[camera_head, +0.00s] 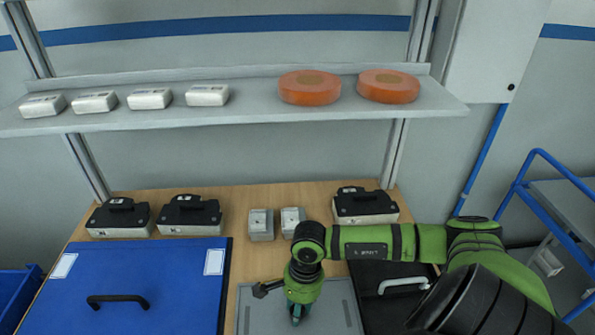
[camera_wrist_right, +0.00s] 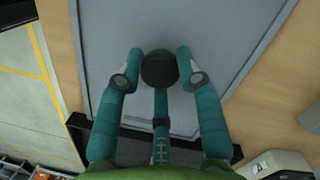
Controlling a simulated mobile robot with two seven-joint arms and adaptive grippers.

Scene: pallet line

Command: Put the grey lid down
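The grey lid (camera_head: 255,318) is a flat panel at the bottom centre of the head view, between a blue lid and a black lid. It fills much of the right wrist view (camera_wrist_right: 225,45). My right gripper (camera_head: 297,316) is over its middle, pointing down. In the wrist view its teal fingers (camera_wrist_right: 160,68) close in around a round black knob, which looks like the lid's grip; they sit close against it. Whether the lid rests on the table or hangs just above it cannot be told. My left gripper is not in view.
The blue lid (camera_head: 180,268) lies left, the black lid (camera_head: 365,310) right. Black-and-white cases (camera_head: 190,216) and two small grey boxes (camera_head: 261,226) stand behind on the wooden table (camera_head: 258,262). A shelf (camera_head: 250,105) above holds white packs and two orange discs.

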